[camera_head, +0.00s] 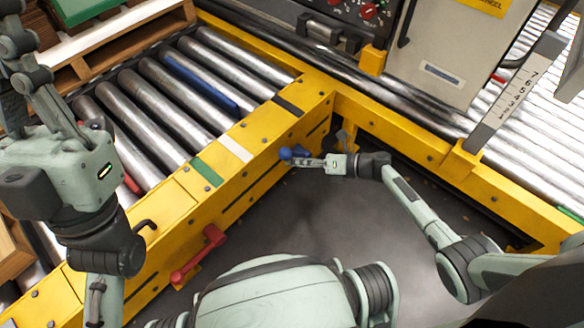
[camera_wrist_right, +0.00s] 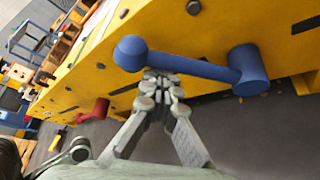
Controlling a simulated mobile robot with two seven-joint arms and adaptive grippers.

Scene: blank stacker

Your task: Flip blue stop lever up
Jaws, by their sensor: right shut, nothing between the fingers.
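The blue stop lever (camera_head: 289,153) is on the inner side of the yellow conveyor frame. In the right wrist view the blue lever (camera_wrist_right: 190,66) has a round ball end at left and a thick pivot at right, lying nearly level across the picture. My right gripper (camera_head: 303,161) is shut and empty, right at the lever. In the wrist view its fingertips (camera_wrist_right: 160,78) are just under the bar, near the ball end; I cannot tell whether they touch it. My left gripper (camera_head: 38,75) is above the rollers at far left, its fingertips unclear.
A red lever (camera_head: 201,252) is lower on the same yellow frame (camera_head: 262,140). Metal rollers (camera_head: 160,95) lie behind it, and a second yellow rail (camera_head: 480,195) runs to the right. A grey control box (camera_head: 440,55) stands at the back. The dark floor (camera_head: 310,215) between the rails is clear.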

